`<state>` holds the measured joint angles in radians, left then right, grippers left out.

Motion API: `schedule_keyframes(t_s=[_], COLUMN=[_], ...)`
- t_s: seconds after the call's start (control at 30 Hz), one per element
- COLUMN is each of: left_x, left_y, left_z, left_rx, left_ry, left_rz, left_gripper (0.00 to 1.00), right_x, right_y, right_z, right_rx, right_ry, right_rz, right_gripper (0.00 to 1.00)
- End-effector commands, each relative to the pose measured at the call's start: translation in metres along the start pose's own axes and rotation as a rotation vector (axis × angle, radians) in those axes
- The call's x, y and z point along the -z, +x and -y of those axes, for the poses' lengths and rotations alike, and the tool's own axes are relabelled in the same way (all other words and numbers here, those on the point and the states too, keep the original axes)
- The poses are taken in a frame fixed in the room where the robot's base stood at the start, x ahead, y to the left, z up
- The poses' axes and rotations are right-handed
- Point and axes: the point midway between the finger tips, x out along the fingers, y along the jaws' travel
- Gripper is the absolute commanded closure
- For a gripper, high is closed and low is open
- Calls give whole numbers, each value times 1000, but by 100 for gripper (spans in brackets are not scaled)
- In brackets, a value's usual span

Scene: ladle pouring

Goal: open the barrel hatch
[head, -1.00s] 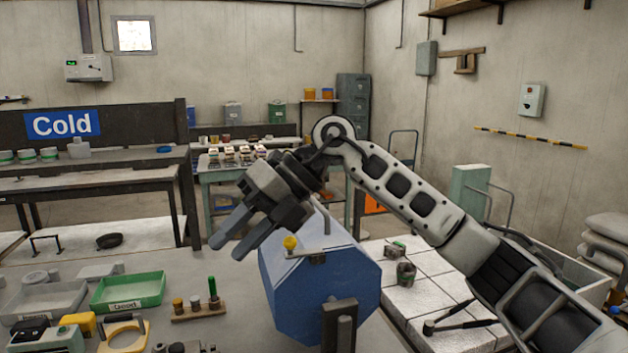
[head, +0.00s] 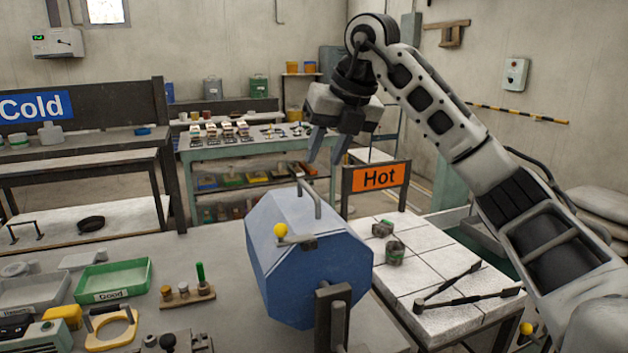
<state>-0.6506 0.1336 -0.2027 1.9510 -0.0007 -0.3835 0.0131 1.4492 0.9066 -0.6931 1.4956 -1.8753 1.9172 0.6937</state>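The blue octagonal barrel (head: 325,272) rests on a dark stand on the grey workbench. A grey bar handle (head: 309,196) stands up on its top, and a yellow-knobbed latch (head: 281,231) sits on its upper front. The hatch looks closed. My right gripper (head: 327,146) is above and behind the handle as seen here, pointing down with its two fingers apart and nothing between them. It appears clear of the handle. My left gripper is out of view.
The Hot sign (head: 379,178) stands behind the white tiled surface (head: 440,285), which holds small cups and a long dark tool. A green tray (head: 112,281), a peg block (head: 186,298) and a yellow-handled item (head: 111,330) lie left of the barrel.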

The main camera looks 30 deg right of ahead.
Motion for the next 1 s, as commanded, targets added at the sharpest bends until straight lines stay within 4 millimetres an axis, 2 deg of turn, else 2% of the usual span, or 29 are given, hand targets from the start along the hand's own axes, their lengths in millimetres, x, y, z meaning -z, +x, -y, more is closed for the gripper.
schedule_keyframes(t_s=[0.1,0.33,0.5,0.77,0.87,0.9,1.0], left_x=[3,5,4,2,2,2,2], left_y=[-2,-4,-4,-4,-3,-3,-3], left_z=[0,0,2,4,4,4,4], left_rx=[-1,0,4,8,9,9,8], left_ry=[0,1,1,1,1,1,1], left_rz=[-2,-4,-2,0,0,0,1], left_gripper=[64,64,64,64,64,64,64], right_x=[0,0,0,0,0,0,0], right_y=[25,58,67,68,68,68,68], right_z=[0,0,-1,0,0,0,0], right_rx=[2,-1,-1,-1,-1,-1,-1], right_ry=[0,-1,-1,-1,-1,-1,-1], right_rz=[-4,-2,0,1,1,0,0], right_gripper=[67,67,67,67,95,100,100])
